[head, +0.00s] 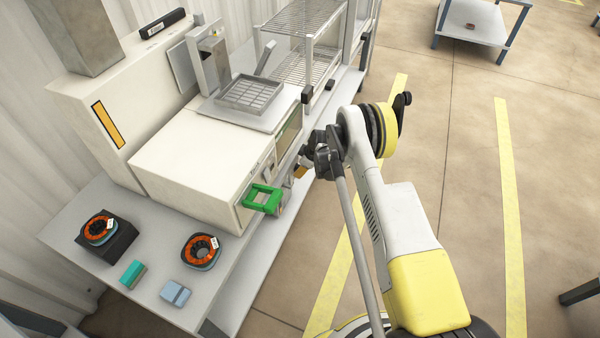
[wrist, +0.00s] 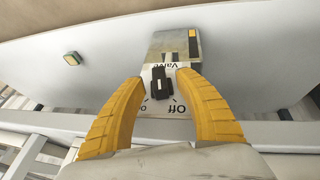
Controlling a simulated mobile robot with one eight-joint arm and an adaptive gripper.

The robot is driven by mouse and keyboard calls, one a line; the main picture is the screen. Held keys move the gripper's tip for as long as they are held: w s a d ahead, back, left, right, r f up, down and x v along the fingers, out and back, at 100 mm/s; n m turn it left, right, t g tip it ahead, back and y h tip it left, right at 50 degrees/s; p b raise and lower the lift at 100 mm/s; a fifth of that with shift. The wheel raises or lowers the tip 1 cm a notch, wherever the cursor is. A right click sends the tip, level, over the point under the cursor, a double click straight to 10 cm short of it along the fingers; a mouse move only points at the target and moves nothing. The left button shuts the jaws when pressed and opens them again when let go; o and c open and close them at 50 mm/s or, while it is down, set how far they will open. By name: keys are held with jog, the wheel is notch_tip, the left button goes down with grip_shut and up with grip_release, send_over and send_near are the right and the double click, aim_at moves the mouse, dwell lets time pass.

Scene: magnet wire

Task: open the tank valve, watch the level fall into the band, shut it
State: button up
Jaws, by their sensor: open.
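The valve is a black knob (wrist: 162,88) on a pale plate marked "Valve" and "Off", with another mark partly hidden at its left. The knob's handle runs roughly up and down in the wrist view, and I cannot tell which mark it points to. My gripper (wrist: 160,78) is open, its yellow fingers on either side of the knob; contact cannot be told. In the head view my gripper (head: 302,170) is at the front of the white machine (head: 195,165), partly hidden by my wrist. No liquid level is clearly readable.
Orange-ringed spools (head: 201,250), a teal block (head: 132,273) and a blue-grey block (head: 176,292) are on the bench (head: 230,275). Wire shelves (head: 305,65) stand behind. The floor at right is mostly open.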

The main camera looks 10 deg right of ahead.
jog(key=shift+w+a+f, duration=0.15)
jog(key=shift+w+f, duration=0.05)
jog(key=shift+f, duration=0.35)
grip_shut()
jog(key=shift+s+a+n+t+h, duration=0.1)
jog(key=shift+n+t+h, duration=0.2)
jog(key=shift+t+h, duration=0.8)
jog(key=shift+t, duration=0.6)
